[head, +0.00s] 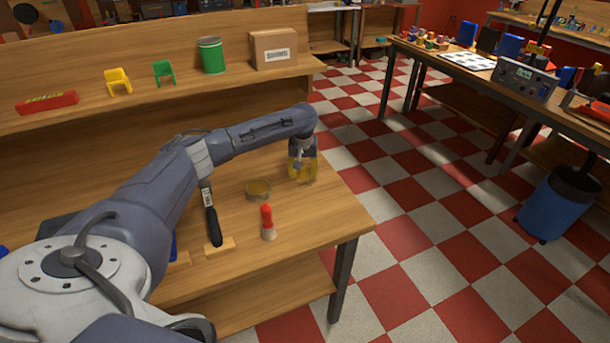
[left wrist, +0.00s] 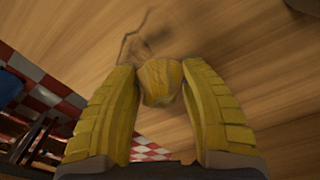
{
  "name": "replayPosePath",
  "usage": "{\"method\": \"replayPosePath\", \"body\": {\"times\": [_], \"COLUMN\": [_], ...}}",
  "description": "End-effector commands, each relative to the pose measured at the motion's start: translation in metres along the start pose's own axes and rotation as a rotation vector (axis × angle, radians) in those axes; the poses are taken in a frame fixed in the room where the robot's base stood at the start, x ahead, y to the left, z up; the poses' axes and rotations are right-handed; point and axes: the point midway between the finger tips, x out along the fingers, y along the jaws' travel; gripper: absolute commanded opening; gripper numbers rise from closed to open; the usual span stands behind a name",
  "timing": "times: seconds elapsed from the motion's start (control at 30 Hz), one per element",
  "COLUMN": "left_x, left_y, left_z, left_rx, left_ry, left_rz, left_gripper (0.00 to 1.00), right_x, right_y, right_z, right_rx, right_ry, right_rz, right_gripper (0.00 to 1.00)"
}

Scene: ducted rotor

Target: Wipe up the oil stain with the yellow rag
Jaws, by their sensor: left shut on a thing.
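My left gripper (head: 302,172) is over the right end of the wooden workbench. In the left wrist view its yellow ribbed fingers (left wrist: 160,95) are closed on a bunched yellow cloth, the rag (left wrist: 161,78). The rag sits between the fingertips, close to the wood; I cannot tell whether it touches. A dark, smeared patch with a thin irregular outline, likely the oil stain (left wrist: 150,38), shows on the wood just beyond the rag. My right gripper is not in view.
A shelf behind holds a green can (head: 211,56) and a cardboard box (head: 273,49). The bench's right edge is close.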

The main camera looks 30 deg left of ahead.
Motion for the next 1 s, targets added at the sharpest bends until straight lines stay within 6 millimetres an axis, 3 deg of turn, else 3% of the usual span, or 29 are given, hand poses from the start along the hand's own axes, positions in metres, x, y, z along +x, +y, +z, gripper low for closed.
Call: {"method": "replayPosePath", "body": {"times": [0.63, 1.0], "left_x": [0.004, 0.001], "left_y": [-0.019, -0.016], "left_z": [-0.030, -0.027], "left_rx": [-0.001, 0.001], "left_ry": [-0.002, -0.001], "left_rz": [-0.009, -0.006], "left_gripper": [0.07, 0.07], "right_x": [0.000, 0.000], "right_y": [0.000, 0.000], "right_z": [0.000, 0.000], "right_rx": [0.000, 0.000], "right_ry": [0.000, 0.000], "right_rz": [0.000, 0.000], "right_gripper": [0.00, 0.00]}}
